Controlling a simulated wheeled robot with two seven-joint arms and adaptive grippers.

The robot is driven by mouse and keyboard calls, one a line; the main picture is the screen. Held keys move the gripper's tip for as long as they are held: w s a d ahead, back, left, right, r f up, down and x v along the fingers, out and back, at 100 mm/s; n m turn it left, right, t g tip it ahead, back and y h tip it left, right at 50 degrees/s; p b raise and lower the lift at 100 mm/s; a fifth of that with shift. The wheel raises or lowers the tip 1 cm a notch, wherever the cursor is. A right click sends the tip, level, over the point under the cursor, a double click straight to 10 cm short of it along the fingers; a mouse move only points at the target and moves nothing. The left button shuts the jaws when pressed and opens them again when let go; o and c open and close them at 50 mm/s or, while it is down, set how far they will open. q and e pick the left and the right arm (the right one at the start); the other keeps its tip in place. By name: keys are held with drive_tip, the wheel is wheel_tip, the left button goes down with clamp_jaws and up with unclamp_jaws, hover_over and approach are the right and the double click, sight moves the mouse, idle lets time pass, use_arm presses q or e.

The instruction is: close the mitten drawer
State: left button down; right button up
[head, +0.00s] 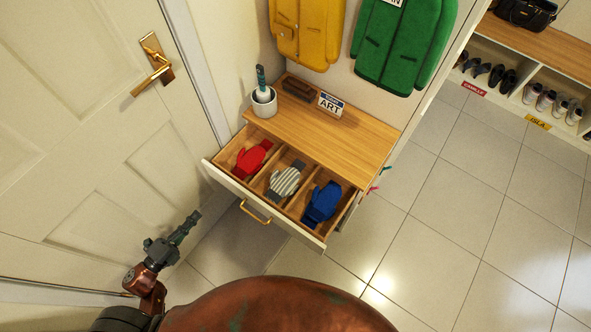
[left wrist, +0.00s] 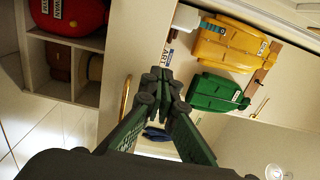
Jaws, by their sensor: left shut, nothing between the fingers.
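The mitten drawer (head: 291,226) stands pulled out from the wooden-topped cabinet (head: 330,140), with its front facing me. Its gold handle (head: 255,212) also shows in the left wrist view (left wrist: 125,97). Inside are a red mitten (head: 252,158), a grey-striped mitten (head: 285,182) and a blue mitten (head: 322,203), each in its own compartment. My left gripper (head: 194,217) is shut and empty, left of the drawer front and apart from it in the head view. Its closed fingers (left wrist: 161,76) hide part of the drawer in the left wrist view. My right gripper is out of view.
The cabinet top holds a white pot (head: 264,103) with a brush-like item, a brown brush (head: 299,89) and an ART sign (head: 331,104). Yellow (head: 306,32) and green (head: 402,42) coats hang above. A door (head: 90,130) stands at left. Tiled floor (head: 460,220) is clear at right.

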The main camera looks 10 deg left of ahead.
sight(228, 181)
use_arm(q)
drive_tip(key=shift+r, duration=0.15)
drive_tip(key=b+x, duration=0.3)
drive_tip(key=x, duration=1)
drive_tip(key=shift+d, duration=0.1)
drive_tip(key=shift+w+d, duration=0.15)
drive_tip(key=shift+w, duration=0.35)
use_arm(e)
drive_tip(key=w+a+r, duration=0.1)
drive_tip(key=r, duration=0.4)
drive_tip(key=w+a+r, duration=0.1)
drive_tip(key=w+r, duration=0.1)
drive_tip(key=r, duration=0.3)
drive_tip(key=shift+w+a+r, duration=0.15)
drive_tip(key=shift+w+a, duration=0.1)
